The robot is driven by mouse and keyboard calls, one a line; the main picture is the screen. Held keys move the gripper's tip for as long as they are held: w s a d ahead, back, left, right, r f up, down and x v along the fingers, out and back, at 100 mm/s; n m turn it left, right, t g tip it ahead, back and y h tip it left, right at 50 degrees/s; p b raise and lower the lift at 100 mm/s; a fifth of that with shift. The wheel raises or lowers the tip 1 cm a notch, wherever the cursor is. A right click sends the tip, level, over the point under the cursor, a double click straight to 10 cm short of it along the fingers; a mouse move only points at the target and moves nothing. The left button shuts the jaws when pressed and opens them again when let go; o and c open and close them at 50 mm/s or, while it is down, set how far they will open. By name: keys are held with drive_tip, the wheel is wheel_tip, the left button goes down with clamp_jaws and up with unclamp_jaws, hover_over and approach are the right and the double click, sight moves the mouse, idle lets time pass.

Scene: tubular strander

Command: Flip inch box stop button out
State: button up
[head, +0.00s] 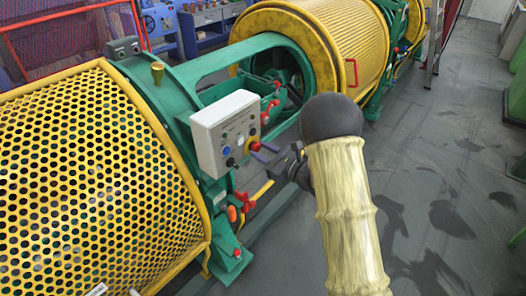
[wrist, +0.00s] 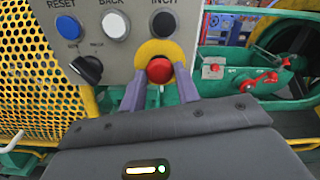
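The pale grey inch box (head: 224,133) is mounted on the green machine frame, its button face toward my arm. In the wrist view the inch box panel (wrist: 97,45) fills the upper left. The red stop button (wrist: 159,70) sits in a yellow ring (wrist: 158,48) at the panel's lower right. My gripper (wrist: 160,78) has its two purple fingers apart, one on each side of the red button. I cannot tell whether they touch it. In the head view my gripper (head: 264,150) is at the box's lower right corner, partly covering the stop button.
Blue, white and black buttons and a black selector knob (wrist: 88,69) are close by on the panel. A yellow mesh guard (head: 90,175) is at left. Red-handled levers (wrist: 262,79) are at right. Grey floor (head: 450,150) is open at right.

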clamp_jaws()
drive_tip(key=shift+s+d+f+b, duration=0.1)
drive_tip(key=shift+d+f+b, duration=0.1)
drive_tip(key=shift+b, duration=0.35)
drive_tip(key=shift+s+d+r+b, duration=0.1)
drive_tip(key=shift+s+d+b, duration=0.1)
drive_tip(key=shift+b, duration=0.25)
drive_tip(key=o, duration=0.6)
unclamp_jaws()
drive_tip(key=o, duration=0.4)
drive_tip(key=shift+d+r, duration=0.1)
drive_tip(key=shift+r, duration=0.05)
drive_tip(key=shift+c, duration=0.2)
drive_tip(key=shift+s, duration=0.1)
